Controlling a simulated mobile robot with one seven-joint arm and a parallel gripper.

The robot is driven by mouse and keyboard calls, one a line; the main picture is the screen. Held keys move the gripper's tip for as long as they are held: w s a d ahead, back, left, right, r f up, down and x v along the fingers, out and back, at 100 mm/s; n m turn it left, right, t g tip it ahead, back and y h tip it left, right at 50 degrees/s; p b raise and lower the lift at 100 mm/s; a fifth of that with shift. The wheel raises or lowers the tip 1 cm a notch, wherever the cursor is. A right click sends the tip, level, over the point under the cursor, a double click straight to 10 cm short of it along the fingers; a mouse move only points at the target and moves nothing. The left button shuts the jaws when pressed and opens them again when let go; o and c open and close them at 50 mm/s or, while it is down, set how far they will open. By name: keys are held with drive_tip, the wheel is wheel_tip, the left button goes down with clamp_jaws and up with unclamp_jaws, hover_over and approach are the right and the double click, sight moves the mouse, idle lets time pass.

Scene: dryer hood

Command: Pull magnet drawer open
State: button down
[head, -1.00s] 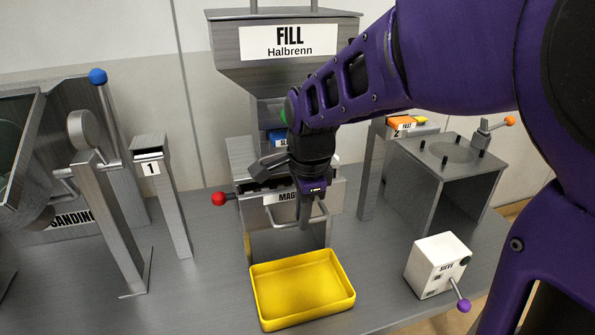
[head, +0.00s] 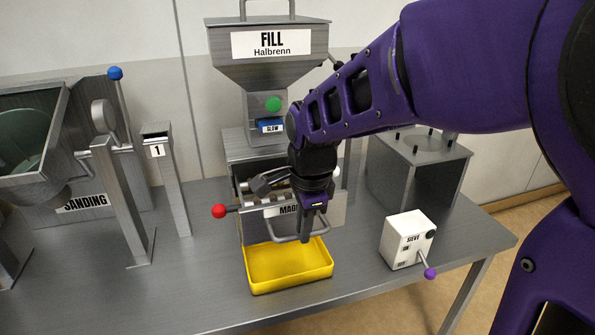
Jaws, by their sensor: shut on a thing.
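The magnet drawer (head: 333,215) is a grey metal drawer low in the tall machine, with a front label (head: 275,212) partly hidden by my gripper. It stands pulled out, and its open top shows behind the front. Its U-shaped metal handle (head: 283,240) hangs at the front. My gripper (head: 305,236) points down, shut on the right part of the handle. The fingers hide part of the handle and label.
A yellow tray (head: 262,287) lies just below the drawer front. A red knob (head: 219,211) sticks out left of the drawer. A white sieve switch box (head: 405,238) with a purple-tipped lever stands to the right. The front of the table is clear.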

drive_tip(key=shift+s+d, duration=0.1)
drive_tip(key=shift+s, duration=0.05)
drive_tip(key=c, duration=0.9)
unclamp_jaws()
drive_tip(key=shift+r, duration=0.1)
